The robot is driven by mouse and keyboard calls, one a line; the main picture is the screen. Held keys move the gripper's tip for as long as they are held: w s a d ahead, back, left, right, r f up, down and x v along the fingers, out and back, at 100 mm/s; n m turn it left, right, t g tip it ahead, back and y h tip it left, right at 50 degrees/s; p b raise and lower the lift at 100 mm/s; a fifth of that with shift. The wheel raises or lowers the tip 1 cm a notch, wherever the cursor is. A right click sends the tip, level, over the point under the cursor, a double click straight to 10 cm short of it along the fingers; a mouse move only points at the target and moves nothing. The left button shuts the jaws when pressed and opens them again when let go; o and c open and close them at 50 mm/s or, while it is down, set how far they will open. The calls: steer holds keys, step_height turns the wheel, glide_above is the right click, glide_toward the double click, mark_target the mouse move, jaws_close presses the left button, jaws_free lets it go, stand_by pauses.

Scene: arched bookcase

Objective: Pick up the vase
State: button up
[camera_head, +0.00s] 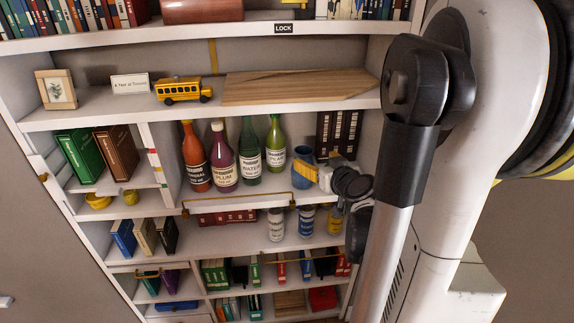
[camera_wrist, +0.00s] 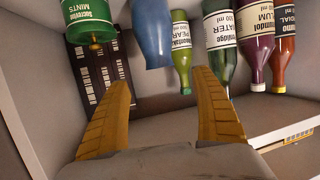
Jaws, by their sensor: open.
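The blue vessel, which I take to be the vase (camera_head: 303,154), stands on the middle shelf, right of the bottles. My gripper (camera_head: 318,173) is in front of it at the shelf opening and hides part of it. In the wrist view, where things appear upside down, the vase (camera_wrist: 152,32) hangs from the top edge, cut off by the frame. The two yellow fingers of my gripper (camera_wrist: 160,80) are spread wide with nothing between them. The vase appears just beyond the fingertips, nearer the left one. I see no contact.
Several bottles (camera_head: 223,160) stand left of the vase. A green bottle (camera_wrist: 181,50) is close beside it in the wrist view. A gold rail (camera_head: 240,203) runs along the shelf front.

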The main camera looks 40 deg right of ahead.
mark_target(306, 153)
steer(key=b+x, duration=0.2)
steer(key=x, duration=0.8)
steer(key=shift+d+b, duration=0.1)
steer(key=shift+b, duration=0.3)
steer(key=shift+r, duration=0.1)
steer(key=c, duration=1.5)
